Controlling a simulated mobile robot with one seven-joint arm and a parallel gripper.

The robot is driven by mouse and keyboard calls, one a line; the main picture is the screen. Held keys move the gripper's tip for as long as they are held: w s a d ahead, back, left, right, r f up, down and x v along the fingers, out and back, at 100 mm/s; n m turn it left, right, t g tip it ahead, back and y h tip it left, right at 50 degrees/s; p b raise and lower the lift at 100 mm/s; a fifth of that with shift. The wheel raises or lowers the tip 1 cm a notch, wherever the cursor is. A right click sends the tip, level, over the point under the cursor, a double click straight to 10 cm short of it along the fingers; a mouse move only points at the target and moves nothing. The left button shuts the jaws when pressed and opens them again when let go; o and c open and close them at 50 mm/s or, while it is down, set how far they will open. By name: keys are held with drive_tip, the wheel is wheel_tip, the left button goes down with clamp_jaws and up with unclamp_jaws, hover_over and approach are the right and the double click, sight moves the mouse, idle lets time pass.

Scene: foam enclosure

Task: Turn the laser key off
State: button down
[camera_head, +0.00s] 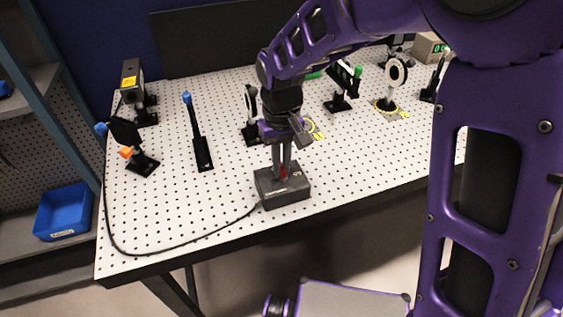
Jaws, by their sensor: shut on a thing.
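The laser key box (286,196) is a small dark grey box near the front edge of the white perforated table. A black cable runs from its left side. My gripper (283,172) points down over the box, its fingers close together at the box's top. A small red part (283,172) shows between the fingertips, and the fingers are shut on it. It appears to be the key; its turned position cannot be made out, as the fingers hide most of it.
Posts and mounts stand around the table, including a blue-topped post (195,130) and a round white-faced mount (394,75). A black laser unit (133,85) is at the back left. A blue bin (63,212) sits on the left shelf. The table's front left is clear except for the cable.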

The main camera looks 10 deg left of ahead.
drive_tip(key=c, duration=0.9)
unclamp_jaws()
drive_tip(key=shift+c, duration=0.2)
wheel_tip(320, 180, up, 18)
drive_tip(key=shift+f+p, duration=0.2)
drive_tip(key=shift+p, duration=0.15)
